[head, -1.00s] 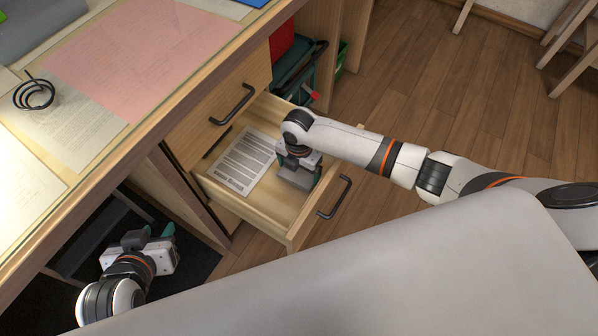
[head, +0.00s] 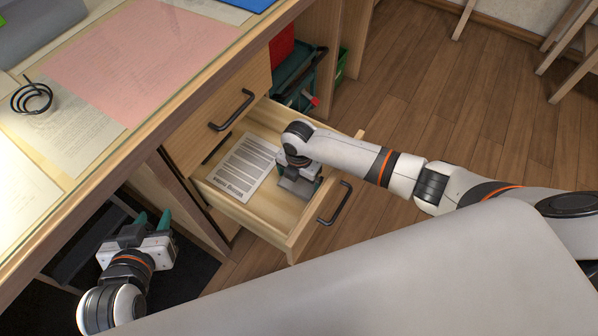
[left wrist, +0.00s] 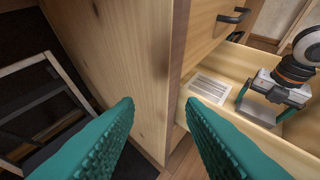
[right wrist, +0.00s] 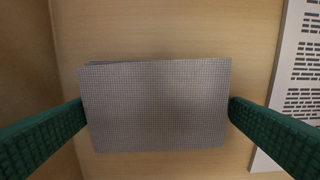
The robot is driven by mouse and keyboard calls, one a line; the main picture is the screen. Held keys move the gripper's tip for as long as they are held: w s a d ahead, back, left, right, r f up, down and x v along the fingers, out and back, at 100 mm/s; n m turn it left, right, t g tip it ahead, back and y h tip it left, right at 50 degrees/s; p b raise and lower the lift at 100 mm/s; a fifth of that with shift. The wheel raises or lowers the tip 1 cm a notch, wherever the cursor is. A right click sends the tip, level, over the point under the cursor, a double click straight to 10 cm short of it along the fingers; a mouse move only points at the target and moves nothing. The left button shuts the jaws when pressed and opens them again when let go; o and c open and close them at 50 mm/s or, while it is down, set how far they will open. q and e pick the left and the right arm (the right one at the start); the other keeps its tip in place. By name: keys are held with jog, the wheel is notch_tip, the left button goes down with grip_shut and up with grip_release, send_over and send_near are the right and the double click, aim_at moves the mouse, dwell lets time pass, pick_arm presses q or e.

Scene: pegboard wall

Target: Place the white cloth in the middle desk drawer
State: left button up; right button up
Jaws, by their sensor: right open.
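The white cloth shows as a folded grey-white rectangle (right wrist: 155,105) in the right wrist view. It lies on the wooden drawer bottom, between the two green fingers of my right gripper, with a small gap at the right. In the head view my right gripper (head: 300,172) is low inside the pulled-out desk drawer (head: 262,218), pointing down and open. A drawer front (head: 235,105) is shut above it. My left gripper (head: 150,222) is open and empty, beside the desk's wooden side panel (left wrist: 125,60), left of the drawer.
A printed sheet (head: 245,168) lies in the drawer beside the cloth. The drawer's handle (head: 334,203) sticks out in front. A green-and-red item (head: 305,85) stands in the compartment beyond. The desktop carries papers and a black coil (head: 32,97).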

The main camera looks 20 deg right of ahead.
aim_at(299, 181)
jog(key=shift+r, duration=0.35)
notch_tip(299, 181, up, 6)
jog(key=p, duration=0.3)
jog(key=shift+r, duration=0.8)
pick_arm(q)
jog(key=s+a+f+g+y+p, duration=0.1)
jog(key=s+a+g, duration=0.1)
jog(key=s+g, duration=0.2)
jog(key=s+a+f+g+y, duration=0.1)
jog(key=s+a+f+g, duration=0.1)
jog(key=s, duration=0.5)
jog(key=shift+s+f+g+p, duration=0.15)
jog(key=shift+f+g+p, duration=0.15)
jog(key=shift+g, duration=0.6)
pick_arm(e)
jog(key=shift+r, duration=2)
jog(key=shift+r, duration=0.1)
